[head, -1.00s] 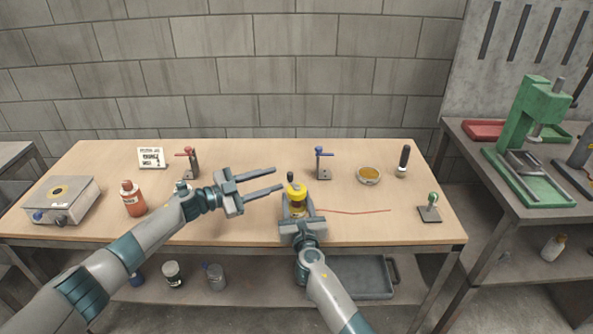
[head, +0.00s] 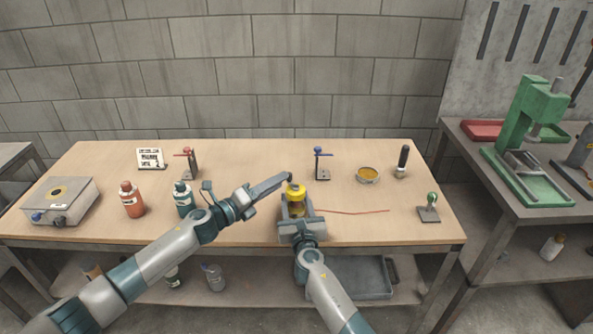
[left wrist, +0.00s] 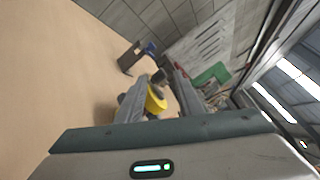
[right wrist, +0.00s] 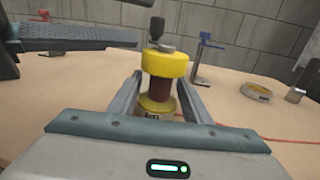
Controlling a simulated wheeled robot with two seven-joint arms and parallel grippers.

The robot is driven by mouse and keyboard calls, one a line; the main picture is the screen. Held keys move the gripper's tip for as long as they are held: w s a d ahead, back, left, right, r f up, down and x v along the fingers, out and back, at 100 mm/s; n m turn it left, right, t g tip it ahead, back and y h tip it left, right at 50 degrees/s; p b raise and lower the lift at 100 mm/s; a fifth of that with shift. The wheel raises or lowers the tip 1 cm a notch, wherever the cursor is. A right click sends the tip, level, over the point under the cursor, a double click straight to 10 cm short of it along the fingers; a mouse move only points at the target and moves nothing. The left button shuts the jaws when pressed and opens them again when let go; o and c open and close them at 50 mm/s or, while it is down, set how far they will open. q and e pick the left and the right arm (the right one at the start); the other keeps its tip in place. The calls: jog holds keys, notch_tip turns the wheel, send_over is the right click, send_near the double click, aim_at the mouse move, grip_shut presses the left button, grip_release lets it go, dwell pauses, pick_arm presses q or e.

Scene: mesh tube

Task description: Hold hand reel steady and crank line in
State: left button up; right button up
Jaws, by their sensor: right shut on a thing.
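The hand reel (head: 297,192) is yellow with a dark red middle and stands upright on the table. My right gripper (head: 295,208) is shut on its lower part, one finger on each side, as the right wrist view shows (right wrist: 160,95). A dark crank knob (right wrist: 157,27) stands on top of the reel. My left gripper (head: 283,181) is open at the knob's height, its fingers pointing right. In the left wrist view the knob (left wrist: 158,77) appears between the finger ends; I see no contact. A red line (head: 350,212) runs right from the reel across the table.
Clamps with red (head: 188,160) and blue (head: 321,162) handles stand behind. An orange bottle (head: 131,199) and a teal-labelled bottle (head: 183,199) stand left. A round tin (head: 368,175), black-handled tool (head: 402,161) and green-knobbed stand (head: 429,208) are right.

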pick_arm(q)
jog(key=s+m+y, duration=0.1)
jog(key=m, duration=0.2)
jog(key=s+m+t+y, duration=0.1)
jog(key=m, duration=0.2)
jog(key=s+m+t+y, duration=0.1)
jog(key=m, duration=0.2)
jog(key=shift+s+a+f, duration=0.1)
jog(key=shift+a+f, duration=0.1)
jog(key=shift+a, duration=0.05)
jog(key=x, duration=1.2)
jog(key=shift+r, duration=0.15)
jog(key=shift+a, duration=0.1)
grip_shut()
